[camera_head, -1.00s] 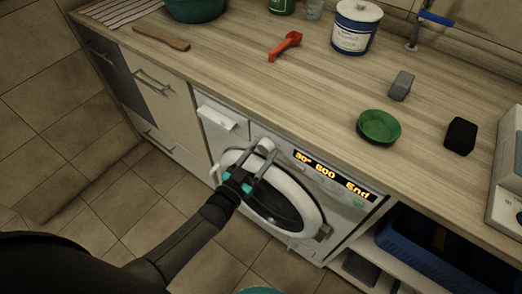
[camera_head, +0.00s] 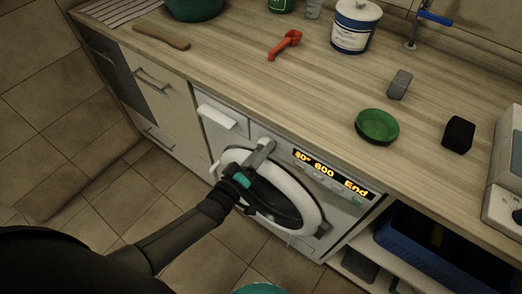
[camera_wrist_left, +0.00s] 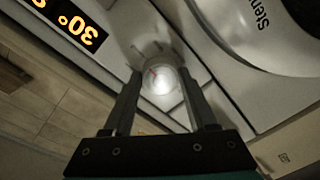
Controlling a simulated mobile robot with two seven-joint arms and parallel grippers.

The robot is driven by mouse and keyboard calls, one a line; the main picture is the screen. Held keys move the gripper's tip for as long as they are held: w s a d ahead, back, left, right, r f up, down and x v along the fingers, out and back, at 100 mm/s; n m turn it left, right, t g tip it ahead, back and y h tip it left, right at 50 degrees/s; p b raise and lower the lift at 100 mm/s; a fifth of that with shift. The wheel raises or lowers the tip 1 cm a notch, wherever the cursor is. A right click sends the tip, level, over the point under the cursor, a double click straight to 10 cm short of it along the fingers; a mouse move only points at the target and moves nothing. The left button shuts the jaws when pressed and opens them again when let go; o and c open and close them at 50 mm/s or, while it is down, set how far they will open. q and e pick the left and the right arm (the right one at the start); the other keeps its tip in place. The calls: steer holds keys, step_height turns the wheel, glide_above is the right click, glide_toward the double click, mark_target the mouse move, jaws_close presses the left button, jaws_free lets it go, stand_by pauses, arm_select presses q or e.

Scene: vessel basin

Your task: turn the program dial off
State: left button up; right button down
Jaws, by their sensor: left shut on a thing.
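The program dial (camera_wrist_left: 158,80) is a round, light knob on the washing machine (camera_head: 226,140)'s front panel, left of the display. My right gripper is not in view.
The round door (camera_head: 316,215) lies below the panel, behind my left arm. The worktop (camera_head: 235,62) above holds a green dish (camera_head: 378,126), a red scoop (camera_head: 285,45), a white and blue tub (camera_head: 355,27) and a dark block (camera_head: 459,135). A blue crate (camera_head: 400,250) sits at lower right.

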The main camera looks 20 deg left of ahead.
arm_select(q)
steer(key=n+h+b, duration=0.1)
steer(key=n+b, duration=0.3)
steer(key=n, duration=0.5)
steer(key=n+b, duration=0.5)
steer(key=n, duration=0.3)
steer(key=shift+a+n+g+h, duration=0.15)
steer(key=shift+n+g+h, duration=0.15)
steer(key=shift+n+h, duration=0.1)
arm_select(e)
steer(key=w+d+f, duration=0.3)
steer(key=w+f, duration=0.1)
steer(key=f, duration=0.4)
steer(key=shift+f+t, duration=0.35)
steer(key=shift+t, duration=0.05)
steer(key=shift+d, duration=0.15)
arm_select(q)
steer(key=o, duration=1.4)
steer(key=shift+c, duration=0.2)
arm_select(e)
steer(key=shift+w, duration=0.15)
arm_select(q)
steer(key=p+v, duration=0.1)
steer(key=v, duration=1.4)
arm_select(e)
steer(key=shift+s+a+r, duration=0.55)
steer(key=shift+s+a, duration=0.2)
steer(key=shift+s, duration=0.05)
